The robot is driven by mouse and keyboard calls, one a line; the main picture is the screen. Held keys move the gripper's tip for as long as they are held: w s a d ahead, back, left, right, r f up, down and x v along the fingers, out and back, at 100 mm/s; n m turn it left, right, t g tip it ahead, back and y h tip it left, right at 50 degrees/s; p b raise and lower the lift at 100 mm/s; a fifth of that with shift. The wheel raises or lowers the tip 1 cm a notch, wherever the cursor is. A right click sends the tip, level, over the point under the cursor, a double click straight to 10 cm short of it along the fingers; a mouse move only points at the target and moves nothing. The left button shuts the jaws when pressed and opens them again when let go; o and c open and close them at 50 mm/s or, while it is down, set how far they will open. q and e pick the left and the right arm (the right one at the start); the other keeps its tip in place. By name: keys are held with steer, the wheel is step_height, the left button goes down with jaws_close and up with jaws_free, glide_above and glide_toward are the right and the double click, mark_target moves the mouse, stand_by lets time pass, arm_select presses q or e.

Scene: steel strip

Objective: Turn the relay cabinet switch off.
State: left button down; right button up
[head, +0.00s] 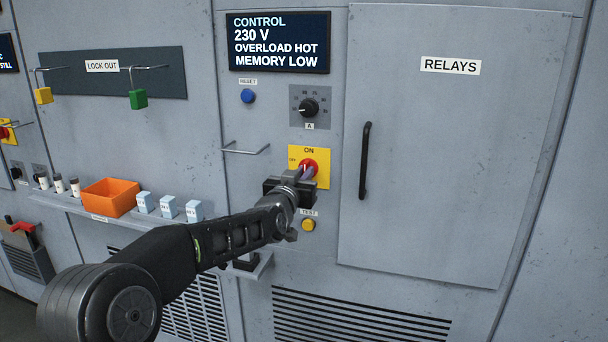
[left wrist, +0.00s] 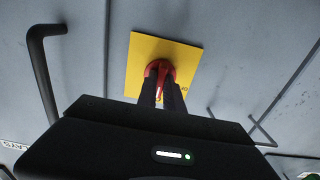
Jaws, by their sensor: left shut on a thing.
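The relay cabinet switch (head: 309,166) is a red rotary knob on a yellow plate (head: 322,154) marked ON at the top and OFF at the left. My left gripper (head: 305,173) is at the switch, its fingers shut on the red knob. In the left wrist view the two dark fingers (left wrist: 164,95) sit on the red switch (left wrist: 159,69) in front of the yellow plate (left wrist: 185,55). The fingers hide part of the knob, and its exact angle is hard to tell. My right gripper is not in view.
The relays door (head: 450,150) with a black handle (head: 365,160) is right of the switch. A metal hook rail (head: 245,150) sticks out at left. Below are a yellow test button (head: 308,225) and a shelf with an orange bin (head: 110,197). A display (head: 278,42) hangs above.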

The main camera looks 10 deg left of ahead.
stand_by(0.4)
arm_select(q)
steer(key=n+b, duration=0.9)
steer(key=n, duration=0.9)
steer(key=shift+f+b, duration=0.1)
steer(key=shift+b, duration=0.25)
stand_by(0.4)
steer(key=c, duration=1.5)
jaws_free()
